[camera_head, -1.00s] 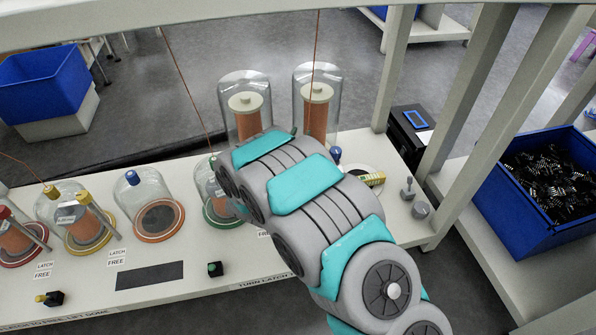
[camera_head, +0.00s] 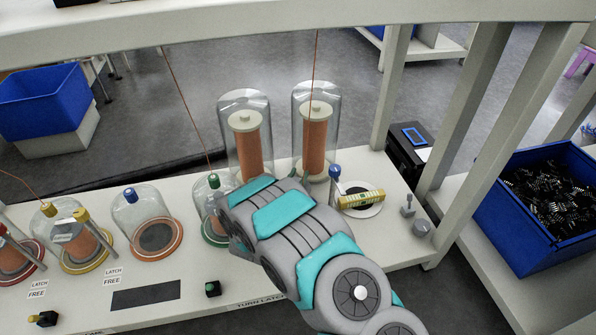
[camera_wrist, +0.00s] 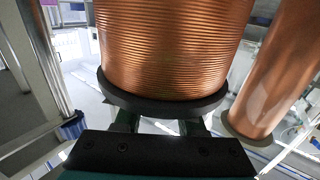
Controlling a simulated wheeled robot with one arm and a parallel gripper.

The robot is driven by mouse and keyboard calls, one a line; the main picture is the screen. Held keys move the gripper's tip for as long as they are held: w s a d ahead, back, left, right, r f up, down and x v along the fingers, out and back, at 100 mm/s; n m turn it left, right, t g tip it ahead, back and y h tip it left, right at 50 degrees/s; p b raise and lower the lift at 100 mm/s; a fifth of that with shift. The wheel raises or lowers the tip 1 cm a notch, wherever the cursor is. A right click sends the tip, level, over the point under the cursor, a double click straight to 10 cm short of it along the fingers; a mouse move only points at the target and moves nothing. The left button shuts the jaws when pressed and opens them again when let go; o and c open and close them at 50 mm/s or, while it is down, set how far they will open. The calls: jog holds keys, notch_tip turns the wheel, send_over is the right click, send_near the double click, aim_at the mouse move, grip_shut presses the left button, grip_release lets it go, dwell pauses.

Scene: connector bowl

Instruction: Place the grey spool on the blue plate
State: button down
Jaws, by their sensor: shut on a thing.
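In the wrist view, my gripper (camera_wrist: 158,125) is shut on the grey spool (camera_wrist: 165,102), at its dark grey lower flange. The spool is wound with copper wire and its top is cut off by the frame. I cannot make out a blue plate. A glass dome with a blue knob (camera_head: 130,195) covers an orange-rimmed plate (camera_head: 155,238) with a dark bare centre.
Two tall glass domes with copper spools (camera_head: 248,145) (camera_head: 314,140) stand behind my arm. A green-knobbed dome (camera_head: 213,182) is close to its left. Yellow and red stations stand further left. A blue bin (camera_head: 545,225) of small parts is at right. A dark strip (camera_head: 146,293) lies in front.

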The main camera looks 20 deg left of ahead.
dwell(0.3)
jog(key=c, duration=0.5)
grip_release()
jog(key=shift+s, duration=0.15)
jog(key=s, duration=1.1)
jog(key=shift+s+a, duration=0.2)
jog(key=shift+s, duration=0.15)
